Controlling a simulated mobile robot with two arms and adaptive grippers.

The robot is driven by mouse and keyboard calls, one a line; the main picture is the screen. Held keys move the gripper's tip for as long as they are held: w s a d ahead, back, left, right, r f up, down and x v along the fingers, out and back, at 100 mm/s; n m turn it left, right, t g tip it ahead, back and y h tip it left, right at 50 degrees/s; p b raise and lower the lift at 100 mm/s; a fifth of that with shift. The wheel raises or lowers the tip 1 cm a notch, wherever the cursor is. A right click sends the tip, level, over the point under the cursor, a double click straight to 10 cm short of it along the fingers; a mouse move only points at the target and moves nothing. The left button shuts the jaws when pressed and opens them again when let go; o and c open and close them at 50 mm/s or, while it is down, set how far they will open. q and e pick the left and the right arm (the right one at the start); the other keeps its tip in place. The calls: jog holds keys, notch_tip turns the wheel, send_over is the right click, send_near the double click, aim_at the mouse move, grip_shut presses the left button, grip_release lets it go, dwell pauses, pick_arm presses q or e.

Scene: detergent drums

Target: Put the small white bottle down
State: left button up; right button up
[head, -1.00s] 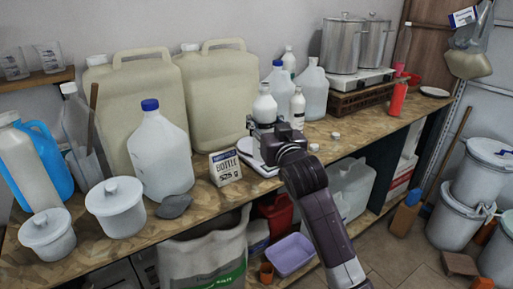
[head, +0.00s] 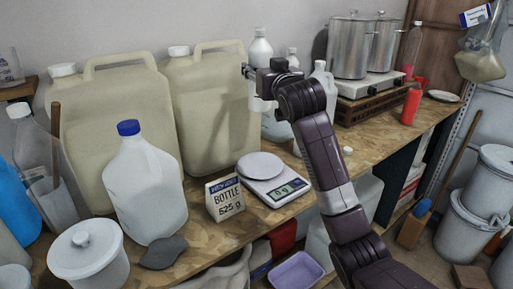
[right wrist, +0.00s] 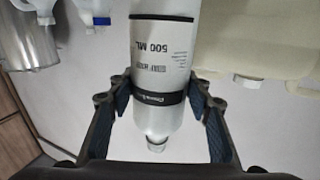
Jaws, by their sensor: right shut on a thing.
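The small white bottle (head: 260,47) is held upright in the air by my right gripper (head: 257,80), with its capped top above the jaws in the head view. The gripper covers its middle. In the right wrist view the bottle (right wrist: 160,55) appears upside down, with a 500 ML print and a dark band, between the two fingers of the gripper (right wrist: 158,105). The kitchen scale (head: 262,167) stands on the bench below, its round plate empty and its display lit. A card sign (head: 225,198) reading BOTTLE 525 g stands beside it. My left gripper is out of view.
A blue-capped jug (head: 145,190) and large beige canisters (head: 215,110) stand left of and behind the scale. A white lidded tub (head: 88,252) and grey stone (head: 163,252) are in front. Steel pots (head: 350,48) stand right. Bare bench (head: 375,140) shows to the right.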

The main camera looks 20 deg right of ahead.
jog(key=f, duration=0.2)
jog(key=s+f, duration=0.1)
jog(key=f, duration=0.5)
jog(key=shift+s+p, duration=0.15)
jog(key=shift+p, duration=0.25)
jog(key=f, duration=0.4)
jog(key=shift+w, duration=0.2)
pick_arm(q)
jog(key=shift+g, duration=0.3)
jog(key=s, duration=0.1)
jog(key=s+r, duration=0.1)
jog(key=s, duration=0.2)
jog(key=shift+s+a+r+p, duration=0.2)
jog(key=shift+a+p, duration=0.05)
jog(key=shift+p, duration=0.1)
pick_arm(e)
notch_tip(320, 180, down, 6)
jog(key=shift+f, duration=0.15)
jog(key=shift+f, duration=0.1)
jog(key=o, duration=1.5)
jog(key=shift+f, duration=0.2)
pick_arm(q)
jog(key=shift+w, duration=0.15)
pick_arm(e)
jog(key=shift+o, duration=0.8)
jog(key=shift+s, duration=0.1)
jog(key=shift+r, duration=0.1)
